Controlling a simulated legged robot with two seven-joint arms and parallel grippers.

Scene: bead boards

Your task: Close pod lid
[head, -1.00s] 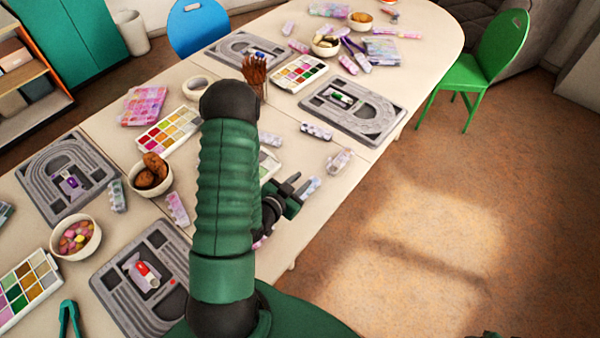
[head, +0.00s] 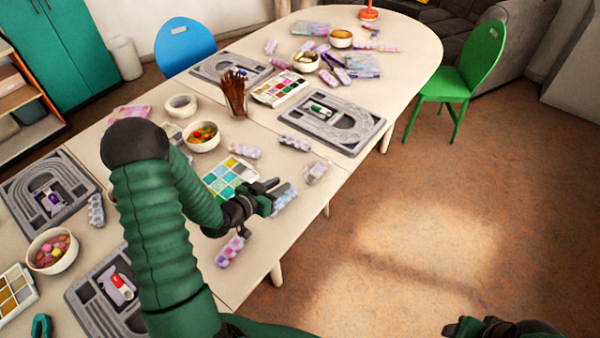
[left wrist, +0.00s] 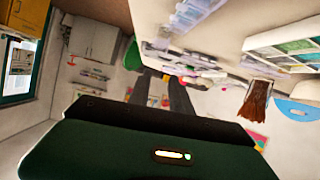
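Several small strip-shaped bead pods with lids lie on the table. A pale blue pod (head: 285,201) lies by the table's right edge, just beside and partly behind my left gripper (head: 279,186). A pink-lilac pod (head: 229,251) lies below the left wrist, and another pale pod (head: 318,172) lies farther along the edge. I cannot tell which lid stands open. My left gripper is open and empty; its two dark fingers are apart in the left wrist view (left wrist: 160,92). Part of my right gripper (head: 490,328) shows at the bottom right, off the table; its fingers are unclear.
A paint palette (head: 222,178) lies left of the left gripper. A candy bowl (head: 202,137), a brush cup (head: 235,100) and a grey bead board (head: 372,128) stand beyond. Another grey board (head: 85,300) lies at lower left.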

